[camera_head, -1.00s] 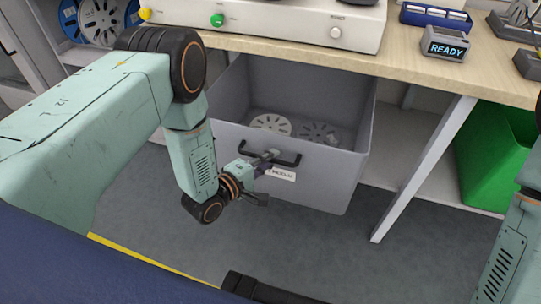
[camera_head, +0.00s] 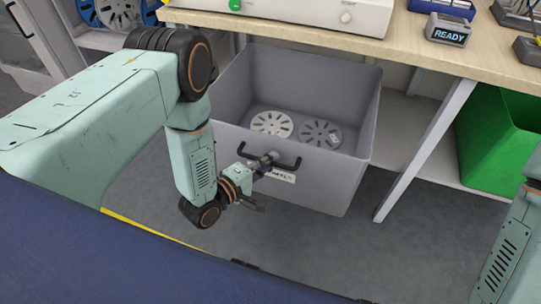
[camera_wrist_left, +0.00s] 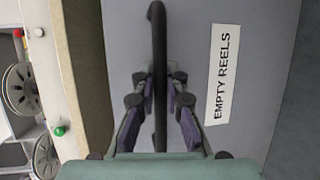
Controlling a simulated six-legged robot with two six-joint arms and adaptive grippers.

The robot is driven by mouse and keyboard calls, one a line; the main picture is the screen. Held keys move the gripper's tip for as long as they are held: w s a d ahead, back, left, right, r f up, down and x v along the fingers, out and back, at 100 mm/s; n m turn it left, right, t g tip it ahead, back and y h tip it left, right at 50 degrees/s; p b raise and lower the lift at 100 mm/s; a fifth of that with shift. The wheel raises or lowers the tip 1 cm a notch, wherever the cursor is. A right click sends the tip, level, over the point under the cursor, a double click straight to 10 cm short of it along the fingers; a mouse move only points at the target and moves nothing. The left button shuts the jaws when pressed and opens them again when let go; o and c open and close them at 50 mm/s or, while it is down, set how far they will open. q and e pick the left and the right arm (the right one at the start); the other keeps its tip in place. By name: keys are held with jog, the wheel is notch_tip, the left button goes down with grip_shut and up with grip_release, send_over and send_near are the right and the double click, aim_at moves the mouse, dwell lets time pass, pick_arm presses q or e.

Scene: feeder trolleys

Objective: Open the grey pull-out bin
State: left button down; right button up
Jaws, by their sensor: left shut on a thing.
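The grey pull-out bin (camera_head: 335,176) is pulled out from under the bench, and its inside shows from above. Two reels, a pale one (camera_head: 271,124) and a grey one (camera_head: 320,134), lie on its floor. A black bar handle (camera_head: 287,163) is on its front, and it also shows in the left wrist view (camera_wrist_left: 159,50). My left gripper (camera_head: 266,165) is shut on the handle, with a finger on each side of it in the left wrist view (camera_wrist_left: 160,92). A white label reading EMPTY REELS (camera_wrist_left: 221,75) is beside the handle. My right gripper is out of view.
The wooden bench top (camera_head: 430,50) is above and behind the bin. A white bench leg (camera_head: 425,150) stands to its right, and a green bin (camera_head: 495,135) is beyond that. A READY display (camera_head: 448,31) sits on the bench. Grey floor is clear before the bin.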

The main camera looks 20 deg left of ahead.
pick_arm(q)
jog(key=shift+s, duration=0.55)
jog(key=c, duration=1.4)
grip_release()
jog(key=shift+o, duration=0.2)
jog(key=v, duration=1.2)
